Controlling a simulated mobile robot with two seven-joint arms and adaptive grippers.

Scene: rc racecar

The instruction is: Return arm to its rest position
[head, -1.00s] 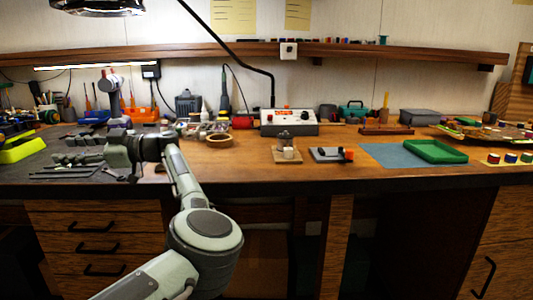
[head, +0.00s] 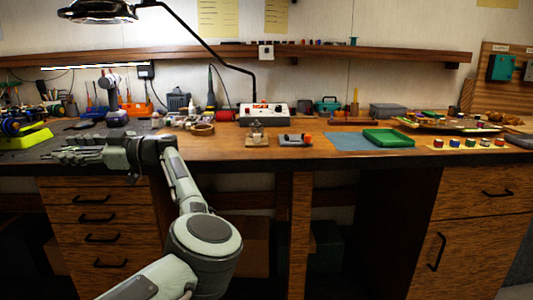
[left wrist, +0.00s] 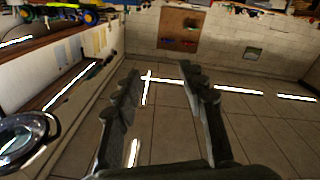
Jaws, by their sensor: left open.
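My left arm comes in from the lower left of the head view, its pale elbow joint large in front of the drawers. My left gripper (head: 100,156) is dark grey and shows at the front left of the workbench (head: 260,157), seen against the dark mat. In the left wrist view, the two dark fingers of the left gripper (left wrist: 158,85) stand wide apart with nothing between them. Whether the gripper touches the bench cannot be told. My right gripper is in neither view.
A lamp (head: 98,11) hangs at upper left. Drawers (head: 97,217) front the bench below.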

